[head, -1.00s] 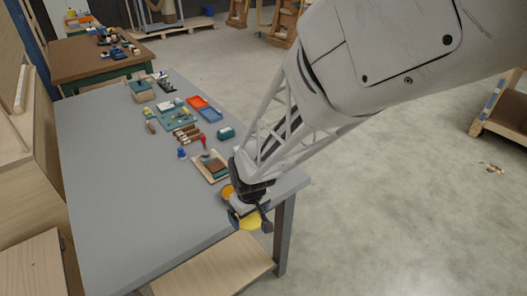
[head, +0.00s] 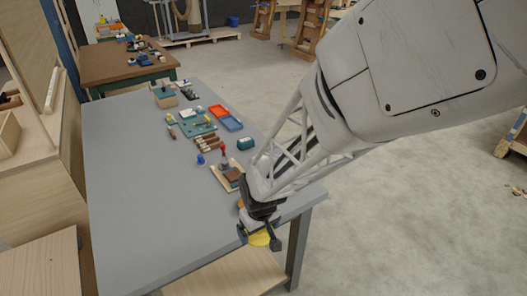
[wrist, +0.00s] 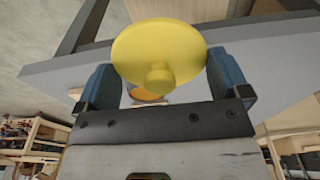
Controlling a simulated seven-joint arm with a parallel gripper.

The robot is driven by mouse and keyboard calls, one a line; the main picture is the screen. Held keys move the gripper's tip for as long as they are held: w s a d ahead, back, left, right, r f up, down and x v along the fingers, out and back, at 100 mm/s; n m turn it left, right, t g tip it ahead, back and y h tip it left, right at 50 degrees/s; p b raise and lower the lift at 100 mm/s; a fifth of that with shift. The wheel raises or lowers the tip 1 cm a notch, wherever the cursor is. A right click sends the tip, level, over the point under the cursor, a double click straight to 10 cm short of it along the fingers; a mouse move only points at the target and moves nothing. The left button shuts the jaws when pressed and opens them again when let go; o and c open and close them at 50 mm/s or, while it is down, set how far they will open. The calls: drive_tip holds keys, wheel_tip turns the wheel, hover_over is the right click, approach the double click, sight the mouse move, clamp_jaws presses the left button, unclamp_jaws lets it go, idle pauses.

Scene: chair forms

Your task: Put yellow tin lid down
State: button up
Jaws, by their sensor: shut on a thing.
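The yellow tin lid (wrist: 160,50) is a round disc with a small knob. My gripper (wrist: 163,82) is shut on it, one blue-grey finger at each side of its rim. In the head view the lid (head: 259,239) shows partly below my gripper (head: 260,236), at the near edge of the grey table close to its right corner. I cannot tell how high it is above the tabletop. An orange round thing (wrist: 146,94) shows partly behind the lid's knob; my wrist mostly hides it in the head view.
On the grey table (head: 140,190), a wooden board (head: 222,170) with a red-topped tool, a blue item (head: 201,160), a teal block (head: 246,144), and orange and blue trays (head: 219,111) lie beyond my gripper. The table's left and near part is bare.

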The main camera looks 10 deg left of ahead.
drive_tip(key=s+a+f, duration=0.1)
drive_tip(key=s+a, duration=0.3)
drive_tip(key=s, duration=0.1)
drive_tip(key=shift+s+a+f, duration=0.2)
drive_tip(key=shift+a+f, duration=0.2)
hover_over(218, 221)
drive_tip(key=shift+s+d+f, duration=0.1)
drive_tip(key=shift+s+f, duration=0.1)
drive_tip(key=shift+f, duration=0.55)
idle(0.4)
drive_tip(key=shift+f, duration=1.75)
drive_tip(key=shift+f, duration=0.1)
drive_tip(key=o, duration=0.5)
